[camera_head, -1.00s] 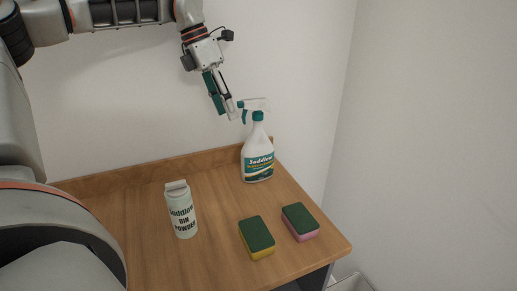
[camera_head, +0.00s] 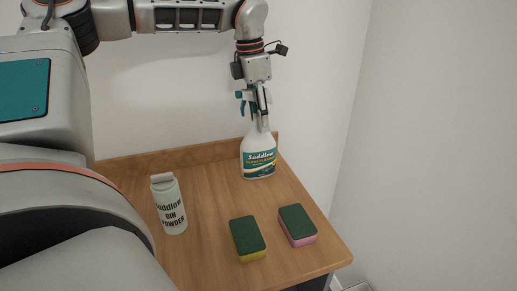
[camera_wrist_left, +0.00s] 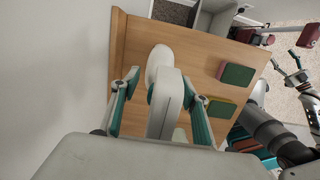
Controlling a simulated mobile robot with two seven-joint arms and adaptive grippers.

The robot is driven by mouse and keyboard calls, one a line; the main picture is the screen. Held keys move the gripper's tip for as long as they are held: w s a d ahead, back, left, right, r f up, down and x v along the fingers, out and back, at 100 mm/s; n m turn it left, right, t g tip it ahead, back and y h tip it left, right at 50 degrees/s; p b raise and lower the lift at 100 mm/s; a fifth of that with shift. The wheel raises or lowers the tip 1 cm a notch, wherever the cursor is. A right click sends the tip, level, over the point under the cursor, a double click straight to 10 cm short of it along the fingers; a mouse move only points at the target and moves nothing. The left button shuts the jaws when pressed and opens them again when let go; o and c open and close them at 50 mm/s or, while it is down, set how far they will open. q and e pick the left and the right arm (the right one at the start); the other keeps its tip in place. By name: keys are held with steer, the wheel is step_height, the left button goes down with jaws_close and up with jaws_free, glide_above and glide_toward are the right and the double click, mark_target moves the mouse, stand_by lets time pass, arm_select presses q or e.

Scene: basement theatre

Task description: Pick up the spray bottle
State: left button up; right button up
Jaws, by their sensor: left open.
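The white spray bottle (camera_head: 258,158) with a teal and white label stands upright at the back right of the wooden cabinet top. My left gripper (camera_head: 261,112) points down over its trigger head and neck. In the left wrist view the spray bottle (camera_wrist_left: 166,88) lies between the two spread teal fingers of the left gripper (camera_wrist_left: 165,92). The jaws are open, with a gap visible on the left side; contact on the right side is unclear. What seems to be my right gripper (camera_wrist_left: 292,68) shows small at the right edge of the wrist view; its jaws are unclear.
A bin powder bottle (camera_head: 170,206) stands to the left on the wooden top (camera_head: 205,215). A yellow-green sponge (camera_head: 247,238) and a pink-green sponge (camera_head: 297,224) lie in front. A raised back edge and white wall (camera_head: 190,100) are close behind the bottle.

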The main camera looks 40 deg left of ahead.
arm_select(q)
steer(key=shift+f, duration=0.15)
jaws_close()
steer(key=shift+r, duration=0.2)
